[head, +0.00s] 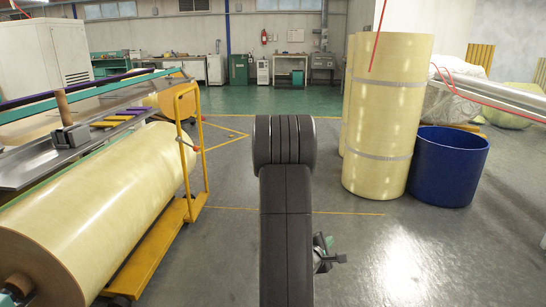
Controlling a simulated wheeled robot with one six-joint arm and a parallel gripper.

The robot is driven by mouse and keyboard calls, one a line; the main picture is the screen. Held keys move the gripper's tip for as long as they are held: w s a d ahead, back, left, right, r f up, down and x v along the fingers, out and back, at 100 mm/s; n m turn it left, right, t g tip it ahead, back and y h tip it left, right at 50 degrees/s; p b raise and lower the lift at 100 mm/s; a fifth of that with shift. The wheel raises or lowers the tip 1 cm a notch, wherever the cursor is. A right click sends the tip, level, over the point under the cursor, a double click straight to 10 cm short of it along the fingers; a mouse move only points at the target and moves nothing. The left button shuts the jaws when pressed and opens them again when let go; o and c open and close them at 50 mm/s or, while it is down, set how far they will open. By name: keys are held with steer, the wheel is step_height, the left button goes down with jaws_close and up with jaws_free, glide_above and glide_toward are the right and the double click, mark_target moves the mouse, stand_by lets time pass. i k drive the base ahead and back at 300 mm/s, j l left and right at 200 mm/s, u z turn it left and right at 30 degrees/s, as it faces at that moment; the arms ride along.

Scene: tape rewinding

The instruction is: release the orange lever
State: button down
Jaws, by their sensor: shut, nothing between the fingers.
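I cannot make out an orange lever for certain in the head view. A yellow upright frame (205,150) with a small red-tipped part (195,147) stands at the left, beside a large roll of pale yellow tape (105,215). My gripper (341,258) shows small and dark at the lower middle, partly hidden behind my own arm. It is shut and empty, well to the right of the frame and roll, apart from both.
A machine table (75,125) with coloured strips lies behind the roll. Tall yellow cylinders (385,115) and a blue tub (447,165) stand at the right. Grey floor (235,235) is clear around my arm. Workbenches and cabinets line the back wall.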

mark_target(179, 139)
steer(key=i+u, duration=0.3)
steer(key=i, duration=0.25)
steer(key=i+l+u, duration=0.1)
steer(key=i+u, duration=0.25)
steer(key=i, duration=0.25)
steer(key=i+l+u, duration=0.3)
steer(key=i, duration=0.25)
steer(key=i+u, duration=0.4)
steer(key=i+l+u, duration=0.25)
steer(key=i+u, duration=0.15)
